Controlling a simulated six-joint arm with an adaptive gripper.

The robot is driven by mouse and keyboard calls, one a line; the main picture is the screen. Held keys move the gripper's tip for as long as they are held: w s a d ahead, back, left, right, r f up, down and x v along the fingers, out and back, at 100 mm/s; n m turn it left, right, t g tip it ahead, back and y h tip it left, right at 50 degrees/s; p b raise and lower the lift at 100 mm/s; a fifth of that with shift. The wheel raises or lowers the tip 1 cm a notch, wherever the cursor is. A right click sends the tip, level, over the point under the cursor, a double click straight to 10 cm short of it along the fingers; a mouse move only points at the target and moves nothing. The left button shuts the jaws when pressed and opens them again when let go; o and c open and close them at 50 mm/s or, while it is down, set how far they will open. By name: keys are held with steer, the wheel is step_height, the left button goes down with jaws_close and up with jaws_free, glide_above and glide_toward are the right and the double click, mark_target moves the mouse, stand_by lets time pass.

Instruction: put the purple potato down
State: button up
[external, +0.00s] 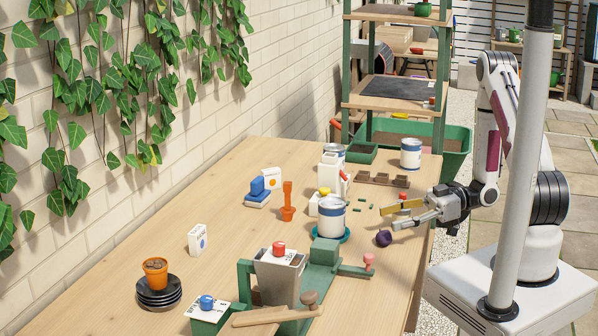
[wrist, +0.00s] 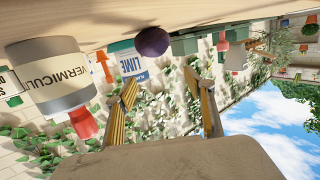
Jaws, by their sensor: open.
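In the wrist view the potato (wrist: 152,42) sits on the table surface at the top, beyond the fingertips. My gripper (external: 396,215) is open and empty, just above and to the right of the potato, apart from it. In the wrist view the two yellow-padded fingers of my gripper (wrist: 168,88) are spread wide with nothing between them.
A can (external: 331,217) on a teal saucer stands left of the potato. Small green pieces (external: 360,210) lie behind it. A green press (external: 320,262) with a pink-knobbed lever stands in front. A brown seed tray (external: 383,179) lies farther back. The table's right edge (external: 424,262) is close.

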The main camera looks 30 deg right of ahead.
steer(key=shift+r, duration=1.2)
